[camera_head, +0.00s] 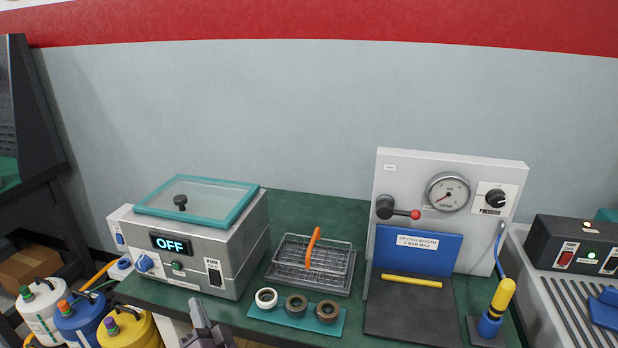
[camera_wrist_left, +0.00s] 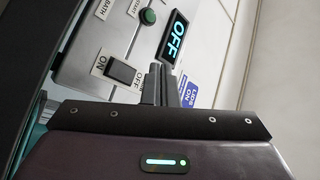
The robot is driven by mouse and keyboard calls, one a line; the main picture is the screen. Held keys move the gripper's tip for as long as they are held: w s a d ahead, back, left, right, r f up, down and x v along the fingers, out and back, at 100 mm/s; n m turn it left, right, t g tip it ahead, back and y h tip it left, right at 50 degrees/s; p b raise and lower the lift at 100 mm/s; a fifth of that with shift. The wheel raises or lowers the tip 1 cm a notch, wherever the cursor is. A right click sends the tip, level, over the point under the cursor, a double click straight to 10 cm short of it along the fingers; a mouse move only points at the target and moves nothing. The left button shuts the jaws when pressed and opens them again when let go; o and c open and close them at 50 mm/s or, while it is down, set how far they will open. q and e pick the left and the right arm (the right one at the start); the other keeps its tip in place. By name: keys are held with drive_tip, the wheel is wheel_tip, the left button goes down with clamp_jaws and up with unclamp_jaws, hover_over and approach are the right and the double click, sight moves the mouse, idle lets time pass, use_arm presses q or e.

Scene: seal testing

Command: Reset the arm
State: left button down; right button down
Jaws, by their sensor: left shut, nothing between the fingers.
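My left gripper (camera_head: 199,318) is at the lower edge of the head view, in front of the ultrasonic-style bath box. Its fingers are together and hold nothing. In the left wrist view its closed fingertips (camera_wrist_left: 161,84) point toward the box's front panel, apart from it as far as I can tell. The box (camera_head: 190,262) is grey with a teal-framed glass lid, which is shut. Its display (camera_head: 171,245) reads OFF; it also shows in the left wrist view (camera_wrist_left: 173,37). My right gripper is not in view.
A wire basket (camera_head: 312,262) with an orange handle sits on a tray. A teal holder (camera_head: 255,313) carries three rings. A gauge panel (camera_head: 450,190) with a blue shield stands right. A yellow-and-blue tool (camera_head: 497,303) stands upright. Several coloured bottles (camera_head: 78,325) are at lower left.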

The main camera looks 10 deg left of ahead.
use_arm(q)
drive_tip(key=s+d+f+n+g+h, duration=0.1)
drive_tip(key=s+d+f+g+h, duration=0.2)
drive_tip(key=d+f+g+h, duration=0.65)
drive_tip(key=s+d+r+g+h, duration=0.2)
drive_tip(key=s, duration=0.6)
drive_tip(key=s+d+r+g+h, duration=0.1)
drive_tip(key=s+r+h, duration=0.15)
drive_tip(key=s, duration=0.65)
wheel_tip(320, 180, down, 28)
drive_tip(key=g, duration=0.2)
drive_tip(key=s+a+f, duration=0.1)
drive_tip(key=s+f, duration=0.9)
drive_tip(key=s+a+f+m, duration=0.1)
drive_tip(key=s+a+f, duration=0.1)
drive_tip(key=s+f, duration=0.8)
drive_tip(key=shift+s+a+g, duration=0.25)
drive_tip(key=shift+s+g, duration=0.1)
drive_tip(key=shift+s, duration=0.1)
drive_tip(key=shift+f, duration=0.1)
